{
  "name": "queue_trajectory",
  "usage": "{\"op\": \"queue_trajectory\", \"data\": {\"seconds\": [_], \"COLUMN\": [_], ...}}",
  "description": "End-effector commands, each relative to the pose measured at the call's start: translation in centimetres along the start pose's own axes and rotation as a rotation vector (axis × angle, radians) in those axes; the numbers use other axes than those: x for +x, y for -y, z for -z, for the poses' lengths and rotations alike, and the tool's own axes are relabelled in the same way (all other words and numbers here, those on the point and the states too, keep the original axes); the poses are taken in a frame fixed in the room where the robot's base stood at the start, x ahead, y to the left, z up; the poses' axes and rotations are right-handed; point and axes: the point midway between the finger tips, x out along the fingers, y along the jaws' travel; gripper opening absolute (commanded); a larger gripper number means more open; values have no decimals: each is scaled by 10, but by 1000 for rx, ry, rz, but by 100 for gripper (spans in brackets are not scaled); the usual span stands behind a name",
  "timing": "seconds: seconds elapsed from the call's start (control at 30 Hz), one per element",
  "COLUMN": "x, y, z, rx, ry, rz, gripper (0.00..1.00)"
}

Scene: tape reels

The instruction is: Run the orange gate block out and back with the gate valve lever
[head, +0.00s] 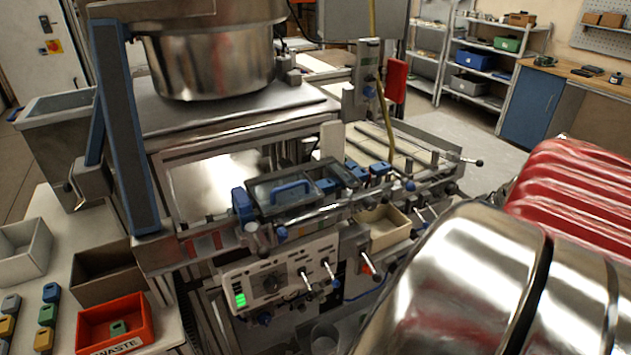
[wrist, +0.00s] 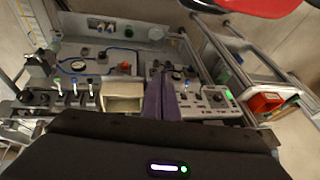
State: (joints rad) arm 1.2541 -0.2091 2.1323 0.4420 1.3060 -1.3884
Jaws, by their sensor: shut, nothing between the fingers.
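My gripper (wrist: 160,78) shows in the wrist view as two dark fingers pressed together, empty, over the machine's front beside a cream bin (wrist: 122,97). A small orange block (wrist: 125,68) sits on the machine deck beyond that bin; I cannot tell for certain that it is the gate block. Several small levers with coloured tips (wrist: 73,82) stand in a row left of the bin. In the head view a red-handled lever (head: 368,264) sits on the front panel below the cream bin. Which lever works the gate valve I cannot tell. My fingertips do not show in the head view.
A control panel (head: 270,287) with a green light faces front. A steel bowl (head: 210,58) stands on the machine top. A red waste bin (head: 112,322) and small coloured blocks lie on the left table. A blue-handled cover (head: 290,190) sits on the deck. Shelves stand behind.

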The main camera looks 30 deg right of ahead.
Motion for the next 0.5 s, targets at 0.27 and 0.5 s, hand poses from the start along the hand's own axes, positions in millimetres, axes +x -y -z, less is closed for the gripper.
{"op": "queue_trajectory", "data": {"seconds": [0.27,0.5], "x": [-17,-18], "y": [-1,0], "z": [-10,-10], "rx": [0,-2], "ry": [0,0], "rz": [0,1], "gripper": [0,0]}}
